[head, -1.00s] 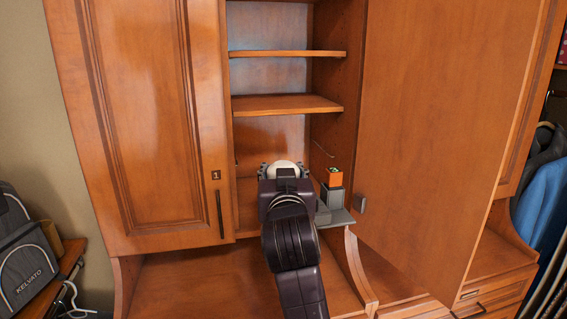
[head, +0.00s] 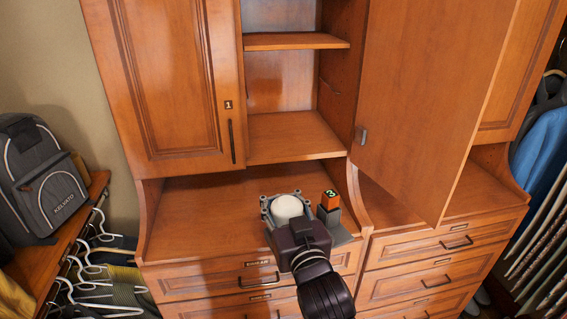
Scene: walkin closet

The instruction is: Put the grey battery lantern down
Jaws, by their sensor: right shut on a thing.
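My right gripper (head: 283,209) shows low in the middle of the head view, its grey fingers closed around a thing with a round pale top. I take this as the grey battery lantern (head: 289,207); its lower part is hidden by the gripper and wrist. It appears in front of the wooden counter, near its front edge; I cannot tell whether it touches. A small grey block with an orange top (head: 330,200) sits close at the gripper's right; I cannot tell whether it belongs to the held thing. My left gripper is not in view.
The counter (head: 200,205) is bare to the left of the gripper. Above it, an open cabinet has empty shelves (head: 285,135), with its door (head: 425,110) swung out at right. Drawers (head: 225,285) lie below. A grey backpack (head: 45,180) stands at left.

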